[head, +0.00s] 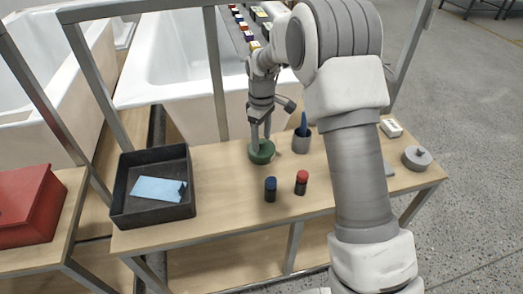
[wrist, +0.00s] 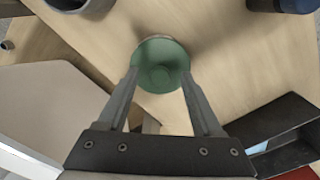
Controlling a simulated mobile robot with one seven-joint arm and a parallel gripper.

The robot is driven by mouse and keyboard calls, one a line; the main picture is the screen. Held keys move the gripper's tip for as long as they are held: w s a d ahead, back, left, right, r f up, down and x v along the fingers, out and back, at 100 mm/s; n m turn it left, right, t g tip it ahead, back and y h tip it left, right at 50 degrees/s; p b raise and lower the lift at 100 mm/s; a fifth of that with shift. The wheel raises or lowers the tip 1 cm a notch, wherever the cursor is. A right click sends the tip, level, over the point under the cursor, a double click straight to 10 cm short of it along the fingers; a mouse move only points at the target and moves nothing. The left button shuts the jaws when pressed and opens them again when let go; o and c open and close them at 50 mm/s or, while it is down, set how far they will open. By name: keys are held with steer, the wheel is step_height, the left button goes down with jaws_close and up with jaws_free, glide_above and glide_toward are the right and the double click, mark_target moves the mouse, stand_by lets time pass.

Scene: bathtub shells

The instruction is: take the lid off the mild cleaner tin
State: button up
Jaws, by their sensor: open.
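A round green tin (head: 261,154) stands on the wooden bench; no label is readable, so I cannot confirm that it is the mild cleaner tin. In the wrist view its green lid (wrist: 160,60) has a small round raised knob in the middle, and a thin pale rim shows at its far edge. My gripper (head: 261,142) points down over the tin. In the wrist view my gripper (wrist: 160,78) is open, its fingertips at either side of the lid's near part with nothing clamped. Whether the fingers touch the lid is unclear.
A grey cup (head: 301,143) with a blue item stands right of the tin. Blue-capped (head: 270,190) and red-capped (head: 301,183) bottles stand in front. A black tray (head: 122,195) is at left; a grey knobbed round object (head: 417,158) is at right. Bench between tray and tin is clear.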

steer(key=shift+f, duration=0.45)
steer(key=shift+r, duration=0.1)
jaws_close()
